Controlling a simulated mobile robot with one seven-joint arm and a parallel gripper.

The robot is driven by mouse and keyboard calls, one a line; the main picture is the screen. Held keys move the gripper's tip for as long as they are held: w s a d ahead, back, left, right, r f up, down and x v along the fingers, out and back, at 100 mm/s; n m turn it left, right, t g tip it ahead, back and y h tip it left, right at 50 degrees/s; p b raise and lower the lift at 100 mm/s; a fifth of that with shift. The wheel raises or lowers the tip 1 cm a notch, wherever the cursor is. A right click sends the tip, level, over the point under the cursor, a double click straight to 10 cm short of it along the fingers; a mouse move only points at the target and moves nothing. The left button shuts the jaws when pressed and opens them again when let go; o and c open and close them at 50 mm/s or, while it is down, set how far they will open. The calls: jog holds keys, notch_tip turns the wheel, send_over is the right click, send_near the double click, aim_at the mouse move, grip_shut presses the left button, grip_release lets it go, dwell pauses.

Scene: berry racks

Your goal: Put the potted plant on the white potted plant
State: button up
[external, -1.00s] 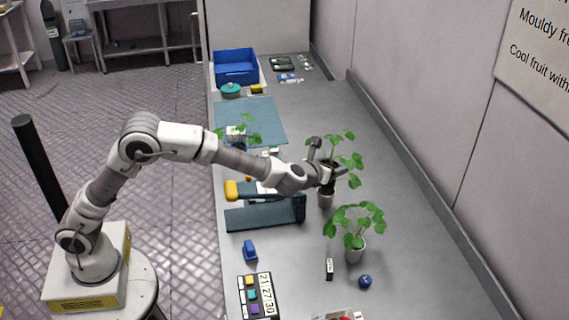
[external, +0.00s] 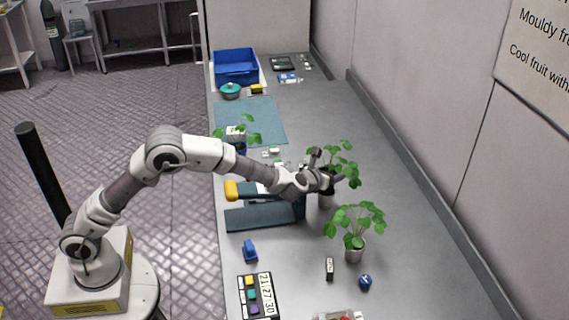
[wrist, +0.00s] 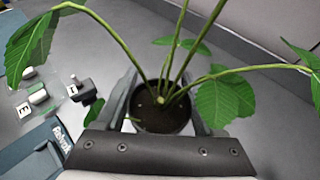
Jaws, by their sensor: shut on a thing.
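My gripper (external: 326,182) is shut on a leafy green potted plant (external: 342,152) over the right half of the counter. In the wrist view the plant's pot (wrist: 160,121), with dark soil, sits between the fingers (wrist: 162,108). I cannot tell if its base touches the counter.
A dark blue-green stand (external: 262,217) with a yellow end is left of my gripper. A blue crate (external: 236,68) is at the back. The wall bounds the right.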

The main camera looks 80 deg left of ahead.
jog(key=shift+f, duration=0.1)
jog(key=shift+f, duration=0.15)
jog(key=o, duration=1.4)
